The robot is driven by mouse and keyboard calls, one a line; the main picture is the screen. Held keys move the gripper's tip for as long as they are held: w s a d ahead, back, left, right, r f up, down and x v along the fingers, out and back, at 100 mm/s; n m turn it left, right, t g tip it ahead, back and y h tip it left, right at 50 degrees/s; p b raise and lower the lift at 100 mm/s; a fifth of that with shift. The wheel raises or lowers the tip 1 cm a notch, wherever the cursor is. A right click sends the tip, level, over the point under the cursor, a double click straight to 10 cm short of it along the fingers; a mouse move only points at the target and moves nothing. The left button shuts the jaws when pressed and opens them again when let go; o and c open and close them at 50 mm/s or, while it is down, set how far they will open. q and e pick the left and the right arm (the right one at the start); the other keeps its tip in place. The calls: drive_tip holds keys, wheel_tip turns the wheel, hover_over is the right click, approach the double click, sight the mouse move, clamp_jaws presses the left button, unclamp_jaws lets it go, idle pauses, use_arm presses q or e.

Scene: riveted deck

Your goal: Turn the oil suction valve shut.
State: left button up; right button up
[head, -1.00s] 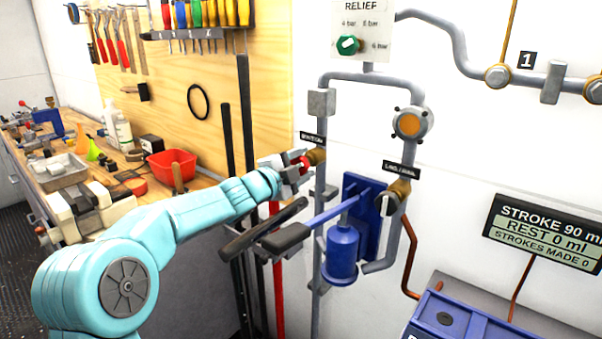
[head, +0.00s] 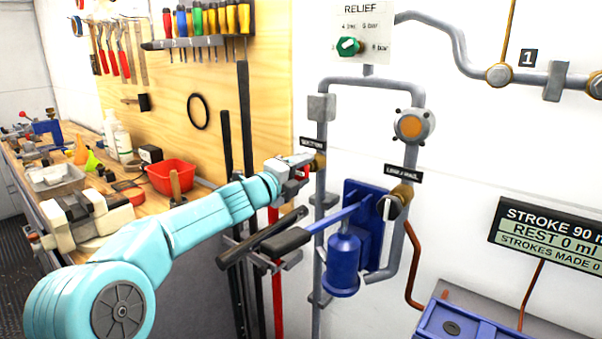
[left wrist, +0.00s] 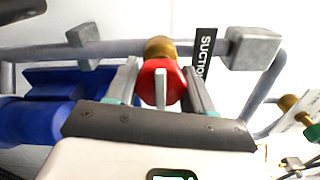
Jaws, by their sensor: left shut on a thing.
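The oil suction valve has a red knob (left wrist: 162,84) with a pale pointer bar on a brass body (left wrist: 159,47). It sits on the grey pipe beside the black "SUCTION" label (left wrist: 205,52). In the head view its brass body (head: 319,161) shows just right of my left gripper (head: 300,168). In the left wrist view the two fingers of my left gripper (left wrist: 162,92) stand on either side of the red knob, shut on it. The pointer bar lies along the line of the fingers. My right gripper is not in view.
A blue hand pump (head: 343,262) with a long lever (head: 290,238) stands just below and right of the valve. A second valve (head: 400,197) is on the right pipe. A workbench with a red bin (head: 172,176) is at the left.

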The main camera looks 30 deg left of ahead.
use_arm(q)
drive_tip(key=shift+d+f, duration=0.1)
drive_tip(key=shift+f, duration=0.05)
drive_tip(key=o, duration=1)
drive_tip(key=shift+s, duration=0.15)
drive_tip(key=s+a+b, duration=0.1)
drive_tip(key=s, duration=1.5)
drive_tip(key=shift+a+b, duration=0.15)
drive_tip(key=shift+b, duration=0.2)
